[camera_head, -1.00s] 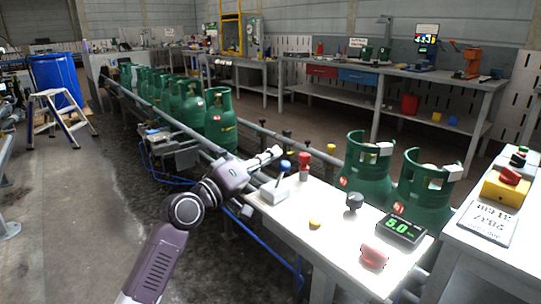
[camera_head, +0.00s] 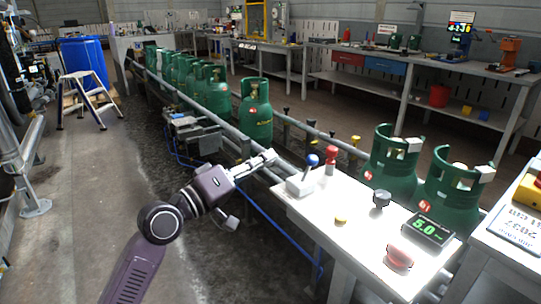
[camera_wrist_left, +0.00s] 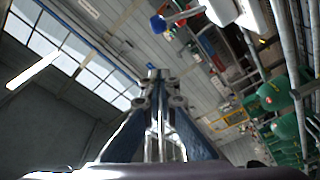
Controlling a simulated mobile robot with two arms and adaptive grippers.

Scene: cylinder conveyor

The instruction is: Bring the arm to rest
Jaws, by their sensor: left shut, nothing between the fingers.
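My left arm comes in from the lower left in the head view. Its gripper (camera_head: 268,157) is shut and empty, pointing right, just left of the white control table (camera_head: 322,212) and near the conveyor rail. The blue-knobbed lever (camera_head: 312,160) is to its right, apart from the fingers. In the left wrist view the gripper (camera_wrist_left: 158,75) shows its fingers together, with nothing between them. The blue knob (camera_wrist_left: 158,25) shows there above the fingertips. My right gripper is in neither view.
Green gas cylinders (camera_head: 256,112) line the conveyor; two more (camera_head: 390,160) stand behind the control table. The table also carries a red-knobbed lever (camera_head: 331,154), a black knob (camera_head: 381,198) and a display (camera_head: 428,229). Floor at left is free near a step stool (camera_head: 85,98).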

